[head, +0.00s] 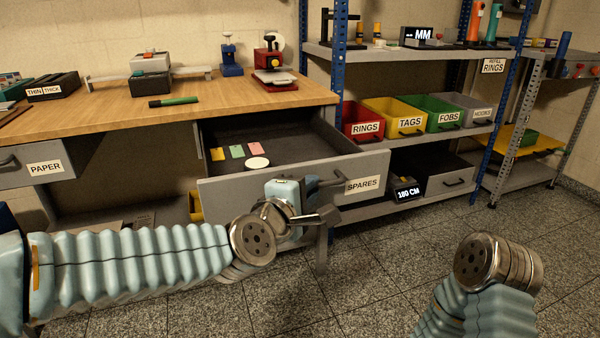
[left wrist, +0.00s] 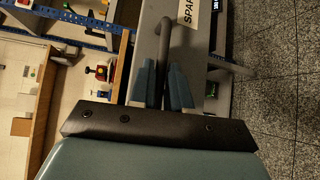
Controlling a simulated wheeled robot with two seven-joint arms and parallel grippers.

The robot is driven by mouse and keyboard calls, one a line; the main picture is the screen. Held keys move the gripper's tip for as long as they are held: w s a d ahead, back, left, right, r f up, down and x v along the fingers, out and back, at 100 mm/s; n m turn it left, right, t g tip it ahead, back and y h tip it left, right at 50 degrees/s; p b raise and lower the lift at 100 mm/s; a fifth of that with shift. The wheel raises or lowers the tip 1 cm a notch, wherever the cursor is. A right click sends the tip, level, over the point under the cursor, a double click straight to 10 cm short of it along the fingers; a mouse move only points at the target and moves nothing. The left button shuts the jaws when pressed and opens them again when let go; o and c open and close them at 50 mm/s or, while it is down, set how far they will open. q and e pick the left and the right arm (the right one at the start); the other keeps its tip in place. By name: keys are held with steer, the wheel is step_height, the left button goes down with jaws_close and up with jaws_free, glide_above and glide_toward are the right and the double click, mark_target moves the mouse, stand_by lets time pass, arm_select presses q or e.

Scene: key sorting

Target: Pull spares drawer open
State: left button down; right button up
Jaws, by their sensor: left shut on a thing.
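The spares drawer (head: 226,189) stands pulled out from under the wooden workbench, with its grey front toward me and its dark inside showing. Its label reads SPARES. Inside lie a yellow, a green and a pink tag (head: 257,148) and a round white disc (head: 257,162). My left gripper (head: 316,185) is at the drawer's front, shut on the drawer handle (head: 335,180). In the left wrist view the two blue fingers (left wrist: 165,88) sit on either side of the dark handle bar (left wrist: 166,45). My right arm shows at the lower right; its gripper is not visible.
The paper drawer (head: 25,166) is at the left under the bench. The bench top (head: 220,105) holds a green pen, a red press and a blue tool. Shelves at right carry bins marked RINGS (head: 362,123), TAGS, FOBS and HOOKS. Speckled floor (head: 390,270) in front is clear.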

arm_select(q)
steer(key=shift+s+d, duration=0.2)
steer(key=shift+s, duration=0.45)
steer(key=shift+s+d, duration=0.2)
steer(key=shift+s, duration=0.45)
steer(key=c, duration=1.2)
jaws_free()
steer(key=shift+o, duration=0.2)
steer(key=p+v, duration=0.2)
steer(key=v, duration=1.1)
steer(key=shift+s+a+p, duration=0.15)
steer(key=shift+s+p, duration=0.2)
steer(key=shift+p, duration=0.05)
